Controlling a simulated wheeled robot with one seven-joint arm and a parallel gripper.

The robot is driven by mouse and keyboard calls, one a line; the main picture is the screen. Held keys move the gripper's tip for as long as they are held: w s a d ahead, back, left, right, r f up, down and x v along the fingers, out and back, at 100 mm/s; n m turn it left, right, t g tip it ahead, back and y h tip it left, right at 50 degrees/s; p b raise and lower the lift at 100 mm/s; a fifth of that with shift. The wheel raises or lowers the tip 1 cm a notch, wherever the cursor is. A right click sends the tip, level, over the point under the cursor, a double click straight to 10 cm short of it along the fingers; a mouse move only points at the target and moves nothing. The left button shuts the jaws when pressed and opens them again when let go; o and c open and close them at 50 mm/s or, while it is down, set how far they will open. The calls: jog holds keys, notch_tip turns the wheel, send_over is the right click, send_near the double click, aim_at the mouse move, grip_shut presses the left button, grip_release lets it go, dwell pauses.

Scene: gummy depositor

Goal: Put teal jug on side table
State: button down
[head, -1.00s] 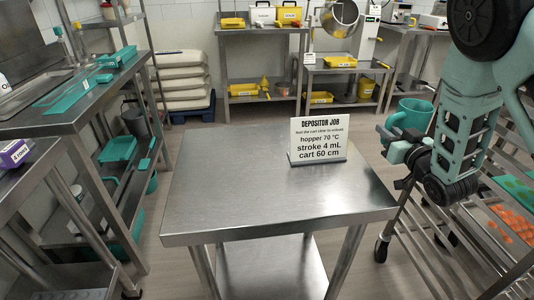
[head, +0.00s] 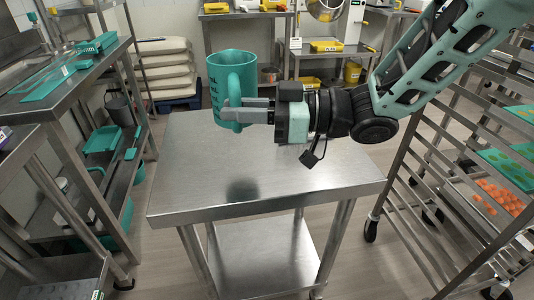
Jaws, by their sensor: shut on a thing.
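The teal jug (head: 231,78) is upright in the head view, held above the side table. My gripper (head: 238,110) is shut on the jug at its lower handle side, with the arm reaching in from the right. The side table (head: 215,205) is a bare steel table in the middle, with a lower shelf. A dark reflection of the jug shows on its top, and the jug appears clear of the surface. The sign on the table is hidden behind my arm.
A steel rack (head: 405,190) with trays of gummies stands close on the right. A steel counter (head: 58,100) with teal trays and bins is on the left. White sacks (head: 165,70) are stacked at the back. The front of the table top is clear.

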jog(key=s+a+f+g, duration=0.1)
jog(key=s, duration=0.2)
jog(key=b, duration=0.2)
send_over(237, 202)
notch_tip(237, 202, down, 6)
jog(key=shift+n, duration=0.4)
jog(key=shift+f, duration=2)
jog(key=shift+f+b, duration=0.1)
jog(key=shift+b, duration=0.2)
jog(key=c, duration=1.4)
grip_release()
jog(key=shift+o, duration=0.2)
jog(key=shift+w, duration=0.1)
jog(key=d, duration=1.2)
jog(key=shift+w+p, duration=0.15)
jog(key=shift+p, duration=0.2)
